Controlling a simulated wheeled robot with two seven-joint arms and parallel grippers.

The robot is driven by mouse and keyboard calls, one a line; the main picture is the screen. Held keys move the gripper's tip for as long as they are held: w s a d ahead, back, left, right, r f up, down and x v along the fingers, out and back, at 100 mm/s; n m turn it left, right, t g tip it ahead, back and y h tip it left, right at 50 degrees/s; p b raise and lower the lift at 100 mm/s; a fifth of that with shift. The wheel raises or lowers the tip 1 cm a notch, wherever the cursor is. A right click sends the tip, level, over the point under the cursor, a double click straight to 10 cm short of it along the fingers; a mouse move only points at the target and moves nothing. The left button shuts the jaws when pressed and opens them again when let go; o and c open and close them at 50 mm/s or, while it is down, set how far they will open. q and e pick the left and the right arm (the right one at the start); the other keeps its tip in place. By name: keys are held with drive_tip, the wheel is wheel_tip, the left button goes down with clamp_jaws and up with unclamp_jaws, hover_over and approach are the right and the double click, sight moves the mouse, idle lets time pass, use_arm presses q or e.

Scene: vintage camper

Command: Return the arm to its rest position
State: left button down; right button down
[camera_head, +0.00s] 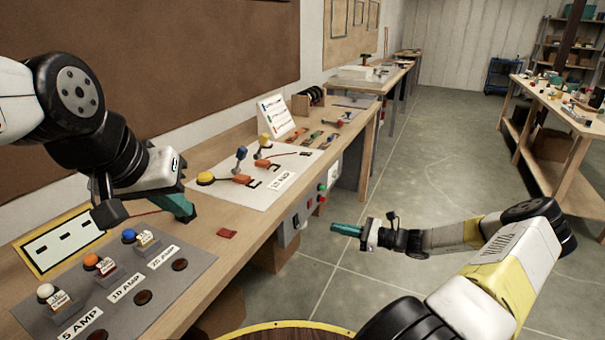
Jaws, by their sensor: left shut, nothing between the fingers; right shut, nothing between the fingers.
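My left gripper (187,212) has green fingers, and its arm comes in from the left. It is shut and empty, just above the wooden workbench (225,250), between the fuse panel and the white mat. My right gripper (334,228) also has green fingers. It is shut and empty, out over the floor to the right of the bench's front edge. Its arm comes in from the lower right.
A grey panel (110,292) carries knobs and AMP labels. A white mat (236,194) holds coloured knobs and orange parts. A small red piece (227,233) lies near the bench edge. A switch box (308,209) hangs on the bench front. The floor (440,150) between the benches is clear.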

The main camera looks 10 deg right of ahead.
drive_tip(key=s+a+r+n+g+h, duration=0.4)
drive_tip(key=s+r+n, duration=0.2)
drive_tip(key=r+n, duration=0.15)
drive_tip(key=s+a+r+n+g+h, duration=0.4)
drive_tip(key=s+a+r+n+g, duration=0.1)
drive_tip(key=r+n, duration=0.25)
drive_tip(key=s+d+r+n+t+h, duration=0.1)
drive_tip(key=s+r+n+t+h, duration=0.3)
drive_tip(key=s+r, duration=1.4)
drive_tip(key=shift+s+d+n+t+h, duration=0.35)
drive_tip(key=shift+n+t, duration=0.85)
drive_tip(key=shift+n, duration=1.2)
drive_tip(key=shift+w+a+r, duration=0.1)
drive_tip(key=shift+a+r, duration=0.05)
